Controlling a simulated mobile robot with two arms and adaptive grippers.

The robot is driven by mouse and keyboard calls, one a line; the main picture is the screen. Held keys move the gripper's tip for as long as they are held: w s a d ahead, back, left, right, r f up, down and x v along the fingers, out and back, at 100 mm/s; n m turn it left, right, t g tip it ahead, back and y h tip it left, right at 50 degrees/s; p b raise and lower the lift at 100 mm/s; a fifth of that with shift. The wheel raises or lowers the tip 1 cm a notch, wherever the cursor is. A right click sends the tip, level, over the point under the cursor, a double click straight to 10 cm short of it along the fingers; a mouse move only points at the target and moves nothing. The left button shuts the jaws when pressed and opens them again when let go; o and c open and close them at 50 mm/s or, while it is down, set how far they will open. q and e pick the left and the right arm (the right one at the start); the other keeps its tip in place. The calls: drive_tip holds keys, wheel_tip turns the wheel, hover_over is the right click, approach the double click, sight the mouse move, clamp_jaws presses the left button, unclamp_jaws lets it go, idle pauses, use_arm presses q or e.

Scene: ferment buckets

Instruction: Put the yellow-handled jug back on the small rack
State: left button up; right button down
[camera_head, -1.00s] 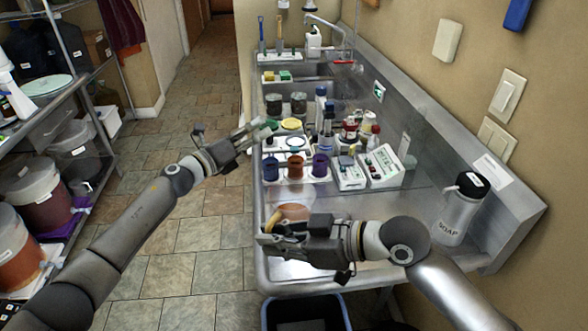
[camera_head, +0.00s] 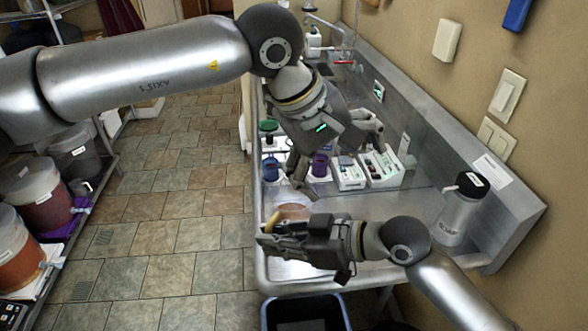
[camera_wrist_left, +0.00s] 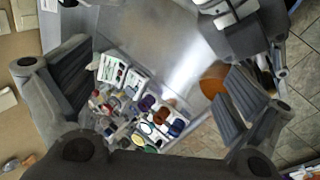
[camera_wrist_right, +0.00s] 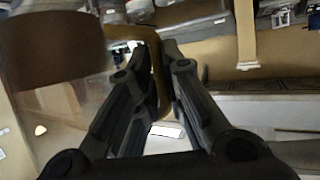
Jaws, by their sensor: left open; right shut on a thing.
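My right gripper (camera_head: 275,240) is shut on the yellow handle (camera_wrist_right: 158,75) of a jug with a brownish-orange body (camera_head: 293,211). The jug is low over the near end of the steel counter; whether it touches the counter cannot be told. Its body also shows in the left wrist view (camera_wrist_left: 212,80), beside the right gripper. Whether this is the small rack is unclear.
White meters (camera_head: 350,174) stand right of the cups. A soap bottle (camera_head: 459,212) stands at the counter's right, by the wall. A dark bin (camera_head: 305,312) is below the near edge. Shelves with buckets (camera_head: 42,192) line the left side. The counter's near middle is clear.

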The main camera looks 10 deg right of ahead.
use_arm(q)
drive_tip(key=a+m+t+y, duration=0.3)
drive_tip(key=a+y, duration=0.2)
drive_tip(key=a, duration=0.2)
approach(296, 202)
drive_tip(key=f, duration=0.4)
drive_tip(key=shift+s+a+f, duration=0.15)
drive_tip(key=shift+s, duration=0.2)
drive_tip(key=c, duration=1.1)
drive_tip(key=shift+c, duration=1.2)
use_arm(e)
drive_tip(key=c, duration=1.9)
unclamp_jaws()
drive_tip(key=shift+r, duration=0.1)
use_arm(q)
drive_tip(key=shift+s, duration=0.1)
use_arm(e)
drive_tip(key=o, duration=0.5)
drive_tip(key=shift+c, duration=0.2)
drive_tip(key=shift+d, duration=0.1)
